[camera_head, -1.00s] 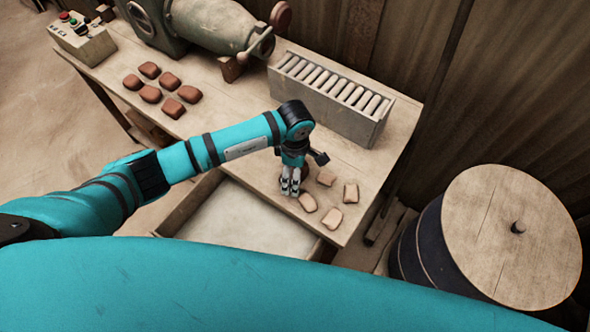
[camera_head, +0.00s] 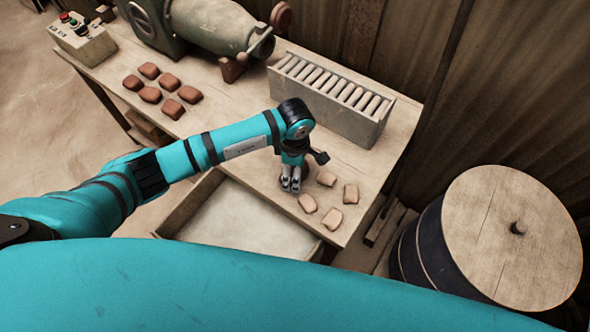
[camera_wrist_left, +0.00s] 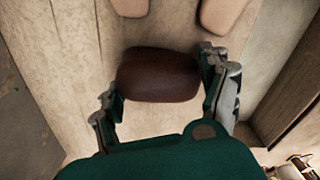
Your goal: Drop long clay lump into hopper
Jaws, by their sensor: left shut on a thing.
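My left gripper (camera_head: 290,184) is low over the front right part of the wooden table. In the left wrist view the gripper (camera_wrist_left: 168,90) is shut on a long, dark brown clay lump (camera_wrist_left: 158,75), which lies crosswise between its two fingers. In the head view the gripper and wrist mostly hide this lump. A green machine (camera_head: 215,25) stands at the back of the table, but I cannot make out a hopper opening on it. My right gripper is not in view.
Several pale lumps (camera_head: 326,178) lie just right of my gripper. Several reddish-brown lumps (camera_head: 150,94) lie at the table's left. A long slatted box (camera_head: 335,95) stands behind my gripper. An open drawer (camera_head: 235,218) is in front, a lidded drum (camera_head: 500,235) at right.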

